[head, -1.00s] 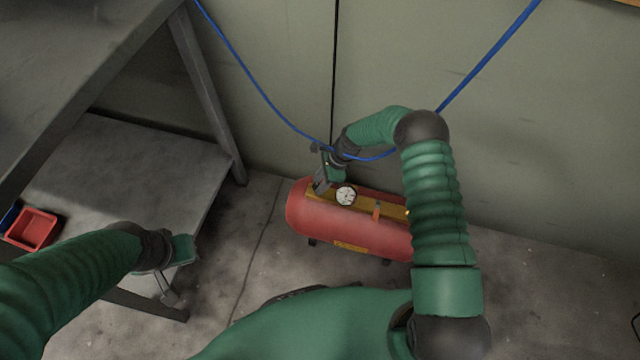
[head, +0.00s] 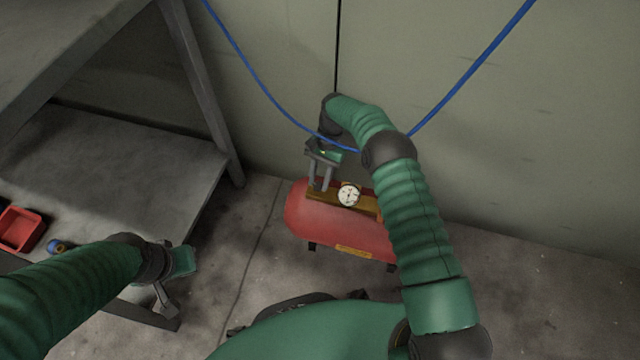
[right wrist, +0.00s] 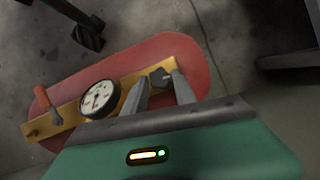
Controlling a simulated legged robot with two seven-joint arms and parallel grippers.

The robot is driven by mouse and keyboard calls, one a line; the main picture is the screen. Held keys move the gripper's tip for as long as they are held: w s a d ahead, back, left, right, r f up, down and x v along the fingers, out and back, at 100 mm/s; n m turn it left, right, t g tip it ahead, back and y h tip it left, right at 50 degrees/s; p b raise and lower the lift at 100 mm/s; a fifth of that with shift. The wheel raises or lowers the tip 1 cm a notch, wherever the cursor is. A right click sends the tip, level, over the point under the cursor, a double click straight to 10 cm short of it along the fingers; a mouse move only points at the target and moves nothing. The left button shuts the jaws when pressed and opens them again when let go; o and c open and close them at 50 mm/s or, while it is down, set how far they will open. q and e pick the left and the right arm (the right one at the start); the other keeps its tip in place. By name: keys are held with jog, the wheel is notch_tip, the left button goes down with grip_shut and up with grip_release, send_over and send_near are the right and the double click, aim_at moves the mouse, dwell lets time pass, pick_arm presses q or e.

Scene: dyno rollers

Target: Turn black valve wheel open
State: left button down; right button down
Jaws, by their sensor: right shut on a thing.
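The black valve wheel (right wrist: 160,77) is a small dark knob at one end of the yellow-brown bar on the red tank (head: 335,228). The tank lies on the floor by the wall and also shows in the right wrist view (right wrist: 190,52). My right gripper (head: 320,187) reaches down to that end of the bar. In the right wrist view its two fingers (right wrist: 160,80) stand on either side of the wheel, shut on it. In the head view the fingers hide the wheel. My left gripper (head: 166,296) hangs by the bench's lower shelf, away from the tank; its jaw state is unclear.
A white-faced gauge (head: 349,195) sits on the bar close to the fingers. An orange-handled lever (right wrist: 47,100) is at the bar's other end. A blue hose (head: 262,93) hangs across the wall near my right wrist. A metal bench (head: 120,160) with a red bin (head: 20,230) stands left.

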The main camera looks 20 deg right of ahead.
jog(key=n+b, duration=0.1)
jog(key=n+h+b, duration=0.1)
jog(key=n, duration=0.1)
jog(key=n+b, duration=0.1)
jog(key=shift+w+a+f+n+g+h+b, duration=0.1)
jog(key=shift+w+f+n+g+h+b, duration=0.1)
jog(key=shift+w+n+g+h+b, duration=0.15)
jog(key=shift+a+n+h+b, duration=0.1)
jog(key=shift+n+h+b, duration=0.15)
jog(key=shift+n+b, duration=0.5)
jog(key=shift+r+n+h, duration=0.2)
jog(key=shift+n+h, duration=0.2)
jog(key=shift+n, duration=0.7)
jog(key=n, duration=0.1)
jog(key=n+h, duration=0.1)
jog(key=shift+a+r+n, duration=0.15)
jog(key=shift+a+n, duration=0.05)
jog(key=shift+n, duration=0.1)
jog(key=shift+a+n+h+p, duration=0.1)
jog(key=shift+n+h+p, duration=0.3)
jog(key=shift+n+p, duration=0.5)
jog(key=shift+s+n, duration=0.1)
jog(key=shift+n, duration=0.5)
jog(key=shift+h, duration=0.3)
jog(key=c, duration=1)
grip_release()
